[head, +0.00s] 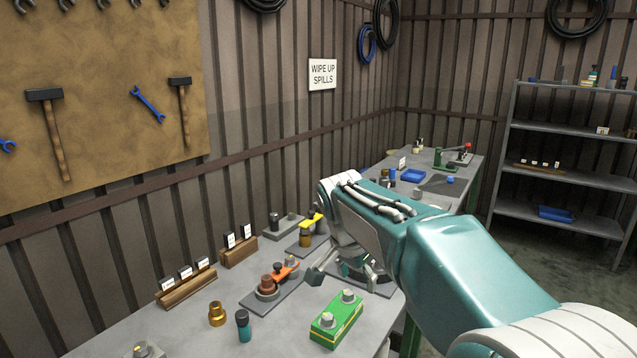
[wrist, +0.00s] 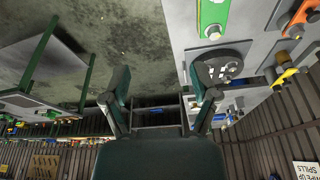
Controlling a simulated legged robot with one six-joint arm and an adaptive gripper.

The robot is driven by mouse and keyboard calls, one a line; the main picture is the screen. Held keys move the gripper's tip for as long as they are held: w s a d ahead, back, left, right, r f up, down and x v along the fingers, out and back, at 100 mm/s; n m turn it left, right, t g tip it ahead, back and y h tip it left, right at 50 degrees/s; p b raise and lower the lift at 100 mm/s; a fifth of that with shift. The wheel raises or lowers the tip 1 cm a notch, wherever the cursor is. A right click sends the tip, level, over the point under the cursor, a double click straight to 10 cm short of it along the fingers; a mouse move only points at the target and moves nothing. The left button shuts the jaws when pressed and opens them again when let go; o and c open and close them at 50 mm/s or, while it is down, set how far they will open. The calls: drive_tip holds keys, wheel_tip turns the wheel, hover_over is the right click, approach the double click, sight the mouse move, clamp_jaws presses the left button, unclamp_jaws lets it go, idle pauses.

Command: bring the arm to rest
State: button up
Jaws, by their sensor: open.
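My teal arm reaches in from the lower right in the head view, over the front bench (head: 190,330). My gripper (head: 340,274) hangs at its end, close above the bench near a dark round fixture that it partly hides. In the wrist view my gripper (wrist: 163,88) has its two fingers spread apart with nothing between them. The dark round fixture (wrist: 222,68) with pale pieces shows just beside the right finger. I cannot tell whether the finger touches it.
A green block (head: 336,320) with metal knobs, an orange-handled fixture (head: 283,275), a brass part (head: 217,314) and a dark teal bottle (head: 243,326) stand around the gripper. Card holders (head: 186,288) line the wall. Shelves (head: 565,130) stand at right.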

drive_tip(key=s+d+r+n+t+y, duration=0.15)
drive_tip(key=s+d+n, duration=0.35)
drive_tip(key=s, duration=0.8)
drive_tip(key=s+d+f+n+t, duration=0.1)
drive_tip(key=s+f+n, duration=0.1)
drive_tip(key=s, duration=0.5)
drive_tip(key=s+d+f+n, duration=0.1)
drive_tip(key=s+d+f, duration=0.1)
drive_tip(key=s, duration=0.4)
drive_tip(key=shift+s+f+n+t, duration=0.35)
drive_tip(key=shift+s+f+n, duration=0.05)
drive_tip(key=shift+f, duration=0.4)
